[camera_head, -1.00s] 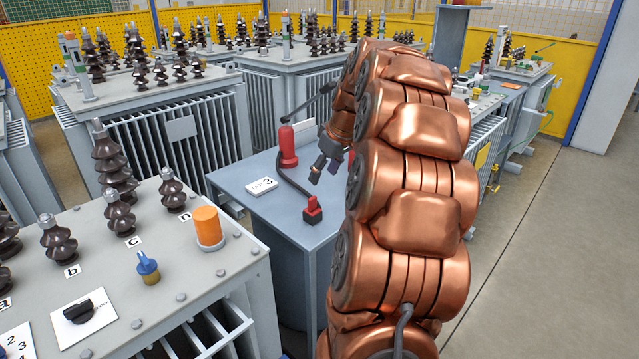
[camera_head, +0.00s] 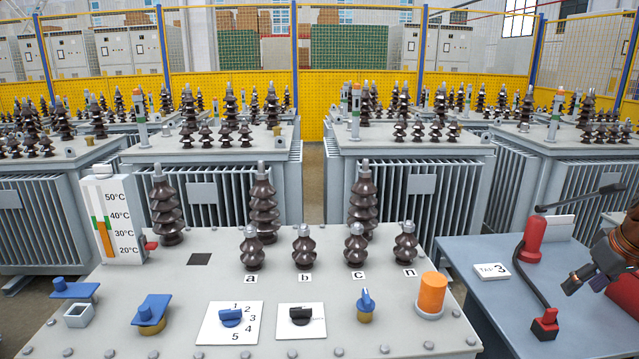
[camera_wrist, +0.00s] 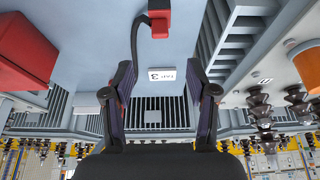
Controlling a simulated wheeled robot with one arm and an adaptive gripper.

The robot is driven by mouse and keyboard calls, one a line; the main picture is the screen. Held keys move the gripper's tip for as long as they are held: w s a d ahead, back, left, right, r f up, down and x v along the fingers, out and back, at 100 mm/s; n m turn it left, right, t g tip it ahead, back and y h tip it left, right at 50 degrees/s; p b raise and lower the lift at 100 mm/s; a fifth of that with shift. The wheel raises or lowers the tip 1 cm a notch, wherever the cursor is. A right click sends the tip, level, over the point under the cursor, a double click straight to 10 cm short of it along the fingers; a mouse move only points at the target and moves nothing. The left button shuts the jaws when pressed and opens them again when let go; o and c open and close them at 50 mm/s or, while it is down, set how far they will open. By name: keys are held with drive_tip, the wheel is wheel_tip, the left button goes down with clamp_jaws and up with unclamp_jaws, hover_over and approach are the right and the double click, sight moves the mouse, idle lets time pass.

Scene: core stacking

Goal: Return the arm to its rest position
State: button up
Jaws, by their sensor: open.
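My gripper (camera_head: 580,280) is at the right edge of the head view, above the grey-blue side table (camera_head: 455,250). Its two dark fingers are open, with nothing between them. In the wrist view, my gripper (camera_wrist: 158,85) shows its fingers spread apart on both sides.
The table holds a white "TAP 3" card (camera_head: 492,271), a red cylinder (camera_head: 533,240) and a red block (camera_head: 545,325) with a black cable. A transformer top (camera_head: 190,285) with knobs, insulators and an orange cylinder (camera_head: 432,295) stands left. A red object (camera_head: 625,292) is at the right edge.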

drive_tip(key=s+a+f+g+y, duration=0.1)
drive_tip(key=s+a+f+g, duration=0.1)
drive_tip(key=a, duration=1)
drive_tip(key=s+a+f+g, duration=0.1)
drive_tip(key=s+a+f, duration=0.15)
drive_tip(key=a, duration=0.95)
drive_tip(key=s+a+f+g, duration=0.1)
drive_tip(key=s+a+f, duration=0.25)
drive_tip(key=s, duration=0.35)
drive_tip(key=s+a+f+g+h, duration=0.1)
drive_tip(key=s+a+f+g, duration=0.1)
drive_tip(key=s+a, duration=0.4)
drive_tip(key=s+a+f+g, duration=0.15)
drive_tip(key=s+a, duration=0.25)
drive_tip(key=s, duration=0.5)
wheel_tip(320, 180, up, 14)
drive_tip(key=w+t+p, duration=0.1)
drive_tip(key=p, duration=1.3)
drive_tip(key=shift+r, duration=0.2)
drive_tip(key=shift+w, duration=0.1)
drive_tip(key=shift+c, duration=0.3)
